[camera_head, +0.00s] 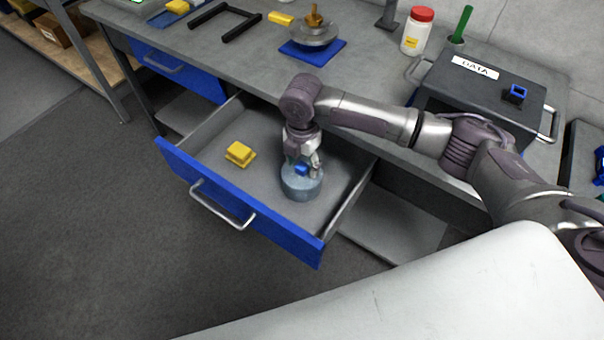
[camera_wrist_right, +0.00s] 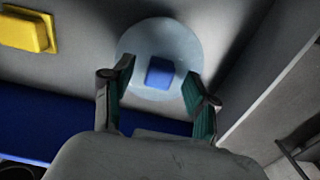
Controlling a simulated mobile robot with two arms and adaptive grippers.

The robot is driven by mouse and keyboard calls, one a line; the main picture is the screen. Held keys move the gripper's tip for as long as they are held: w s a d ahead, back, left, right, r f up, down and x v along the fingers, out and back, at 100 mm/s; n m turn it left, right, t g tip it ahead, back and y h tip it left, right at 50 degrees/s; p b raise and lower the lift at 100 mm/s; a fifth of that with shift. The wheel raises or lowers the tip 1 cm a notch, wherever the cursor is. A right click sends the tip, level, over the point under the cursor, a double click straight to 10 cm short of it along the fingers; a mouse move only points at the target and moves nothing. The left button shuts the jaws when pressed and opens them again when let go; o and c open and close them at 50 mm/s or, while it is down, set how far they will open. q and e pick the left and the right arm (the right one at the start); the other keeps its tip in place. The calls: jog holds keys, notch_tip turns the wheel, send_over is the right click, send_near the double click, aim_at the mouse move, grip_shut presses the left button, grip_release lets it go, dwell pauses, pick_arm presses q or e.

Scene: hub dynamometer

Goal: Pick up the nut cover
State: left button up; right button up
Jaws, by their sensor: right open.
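A round, translucent pale-blue piece (camera_head: 302,188) with a small blue block on top stands in the open drawer; I take it for the nut cover. It also shows in the right wrist view (camera_wrist_right: 158,36), with its blue block (camera_wrist_right: 159,72) near the middle. My right gripper (camera_head: 303,166) points down over it from above. In the right wrist view its open fingers (camera_wrist_right: 160,78) lie on either side of the blue block, with gaps on both sides. Contact with the piece is not visible. My left gripper is not in view.
A yellow block (camera_head: 240,154) lies left of the piece in the blue-fronted drawer (camera_head: 238,198). Drawer walls surround the gripper. The workbench (camera_head: 245,65) above holds a hub on a blue base (camera_head: 313,50), a white jar (camera_head: 417,31) and a dark DATA box (camera_head: 480,95).

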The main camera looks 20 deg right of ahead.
grip_shut()
jog(key=shift+r, duration=0.1)
dwell(0.4)
